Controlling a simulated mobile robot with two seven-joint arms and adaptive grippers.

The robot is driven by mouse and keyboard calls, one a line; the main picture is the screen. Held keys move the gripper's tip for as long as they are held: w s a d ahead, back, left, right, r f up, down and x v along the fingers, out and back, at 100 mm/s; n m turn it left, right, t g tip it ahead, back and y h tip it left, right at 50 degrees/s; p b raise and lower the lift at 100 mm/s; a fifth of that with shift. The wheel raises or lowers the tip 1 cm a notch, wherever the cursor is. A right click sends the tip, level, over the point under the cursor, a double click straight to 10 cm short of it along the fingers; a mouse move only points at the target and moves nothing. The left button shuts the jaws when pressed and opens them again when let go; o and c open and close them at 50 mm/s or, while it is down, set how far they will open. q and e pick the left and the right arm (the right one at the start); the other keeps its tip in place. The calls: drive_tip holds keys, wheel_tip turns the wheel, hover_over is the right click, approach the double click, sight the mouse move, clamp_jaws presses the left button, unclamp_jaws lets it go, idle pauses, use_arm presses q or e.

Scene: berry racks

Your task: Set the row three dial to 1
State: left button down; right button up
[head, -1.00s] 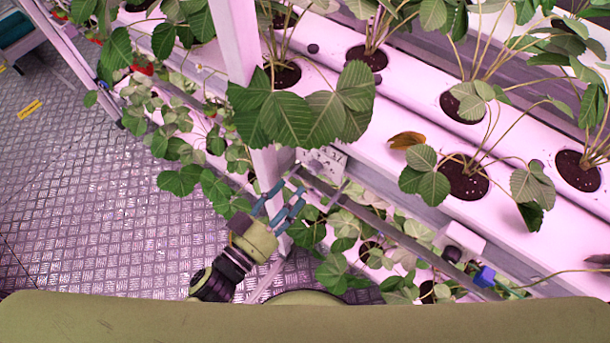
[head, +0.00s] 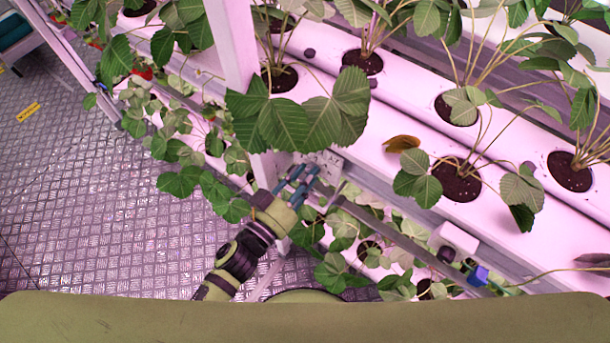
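My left gripper (head: 307,173) reaches up from the bottom left beside the white rack post. Its blue-grey fingers look a little apart, with nothing visible between them. The fingertips are at the lower edge of a pale panel (head: 325,160) on the rack, partly hidden behind leaves and the fingers. Small dark marks show on this panel, but I cannot make out a dial or its numbers. I cannot tell whether the fingers touch the panel. My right gripper is not in view.
White planting channels (head: 400,165) with strawberry plants run diagonally across the right. Leaves (head: 300,120) hang over the panel. A white box (head: 455,238) and a blue fitting (head: 478,275) sit lower right.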

use_arm(q)
drive_tip(key=shift+m, duration=3.9)
drive_tip(key=c, duration=1)
unclamp_jaws()
drive_tip(key=v, duration=1.2)
